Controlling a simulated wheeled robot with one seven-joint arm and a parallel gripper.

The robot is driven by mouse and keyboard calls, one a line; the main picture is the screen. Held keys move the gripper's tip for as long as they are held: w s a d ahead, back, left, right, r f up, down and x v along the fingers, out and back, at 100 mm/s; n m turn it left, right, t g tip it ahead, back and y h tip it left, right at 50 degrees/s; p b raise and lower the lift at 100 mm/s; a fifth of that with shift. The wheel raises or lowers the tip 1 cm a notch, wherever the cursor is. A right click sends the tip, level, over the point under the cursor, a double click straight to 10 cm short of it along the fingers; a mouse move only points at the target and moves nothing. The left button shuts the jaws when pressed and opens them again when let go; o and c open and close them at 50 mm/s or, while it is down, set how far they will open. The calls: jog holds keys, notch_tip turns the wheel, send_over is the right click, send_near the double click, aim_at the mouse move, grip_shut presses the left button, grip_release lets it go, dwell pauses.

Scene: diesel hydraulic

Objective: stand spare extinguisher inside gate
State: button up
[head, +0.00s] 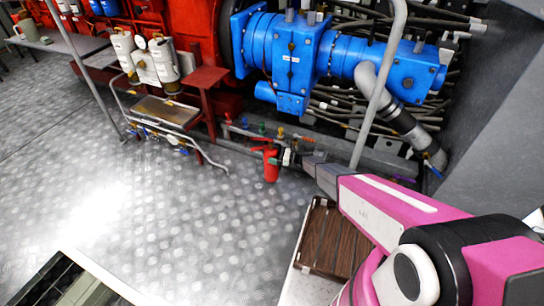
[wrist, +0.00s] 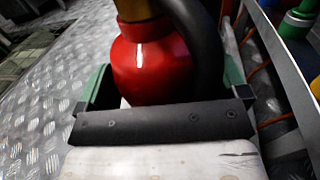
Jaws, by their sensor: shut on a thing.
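The red extinguisher (head: 271,168) is upright beside the low piping, in the middle of the head view. In the wrist view the red extinguisher body (wrist: 148,65) fills the space between the fingers, with a brass-coloured neck above and a black hose curving down its right side. My gripper (head: 287,156) reaches in from the right and is shut on the extinguisher. In the wrist view my gripper (wrist: 165,78) has a green-edged finger on each side of it. I cannot tell whether the extinguisher's base touches the floor. No gate can be clearly identified; grey rails stand nearby.
A blue pump housing (head: 290,55) and pipes line the back. A grey post (head: 383,70) rises near my arm. A low pipe frame (head: 165,125) holds a tray at left. A brown wooden tray (head: 333,240) lies front right. The patterned metal floor (head: 170,215) is open at left.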

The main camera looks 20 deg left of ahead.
jog(key=shift+f, duration=1.9)
jog(key=o, duration=1.5)
jog(key=shift+f, duration=0.2)
jog(key=shift+r, duration=0.1)
jog(key=d, duration=0.7)
jog(key=shift+w+d, duration=0.2)
jog(key=shift+w, duration=0.15)
